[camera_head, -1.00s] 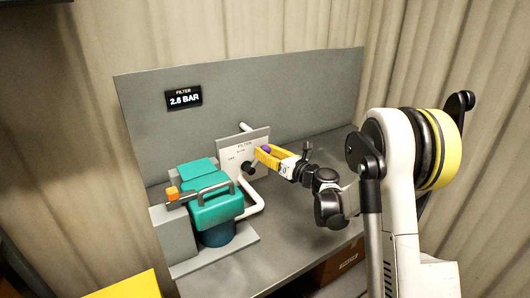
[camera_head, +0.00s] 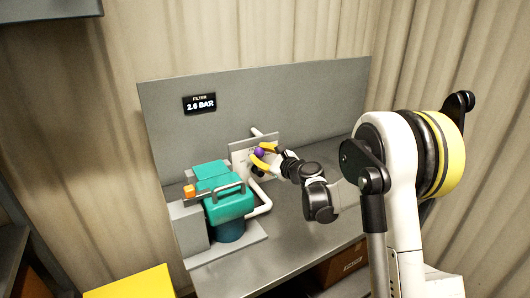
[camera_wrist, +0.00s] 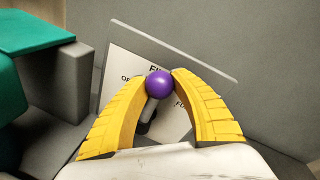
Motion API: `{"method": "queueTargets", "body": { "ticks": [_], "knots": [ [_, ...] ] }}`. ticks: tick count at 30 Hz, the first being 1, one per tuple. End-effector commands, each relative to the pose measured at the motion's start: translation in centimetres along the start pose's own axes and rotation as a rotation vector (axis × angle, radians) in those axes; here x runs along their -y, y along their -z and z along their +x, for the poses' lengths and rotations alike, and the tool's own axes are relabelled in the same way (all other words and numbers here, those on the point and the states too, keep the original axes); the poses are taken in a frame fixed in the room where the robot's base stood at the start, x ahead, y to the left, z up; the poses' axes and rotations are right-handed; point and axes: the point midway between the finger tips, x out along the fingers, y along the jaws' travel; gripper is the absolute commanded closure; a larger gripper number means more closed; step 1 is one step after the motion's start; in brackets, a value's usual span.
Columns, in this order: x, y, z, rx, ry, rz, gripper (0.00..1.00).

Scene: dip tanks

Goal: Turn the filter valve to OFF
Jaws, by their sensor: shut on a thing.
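The filter valve's lever ends in a purple ball knob (camera_wrist: 170,91), and its dark pivot is on a pale label panel (camera_wrist: 125,72). The panel (camera_head: 240,158) also shows in the head view, marked FILTER, though its position words are too small or partly hidden to read fully. The lever runs from the knob down and left to the pivot in the wrist view, partly hidden by the fingers.
A teal filter housing (camera_head: 228,205) with a grey handle and an orange piece (camera_head: 189,191) stands left of the panel. A pale pipe (camera_head: 262,200) bends close below my gripper. A display (camera_head: 200,103) on the grey backboard reads about 2.6 BAR. The bench is clear in front.

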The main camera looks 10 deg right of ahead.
Motion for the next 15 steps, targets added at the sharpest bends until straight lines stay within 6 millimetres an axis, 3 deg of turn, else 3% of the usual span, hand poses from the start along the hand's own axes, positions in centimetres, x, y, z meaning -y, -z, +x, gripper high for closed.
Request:
{"method": "queueTargets", "body": {
  "ticks": [15],
  "knots": [
    [-3.8, -1.3, 0.6, -0.092, 0.017, -0.471, 1.00]
  ]
}}
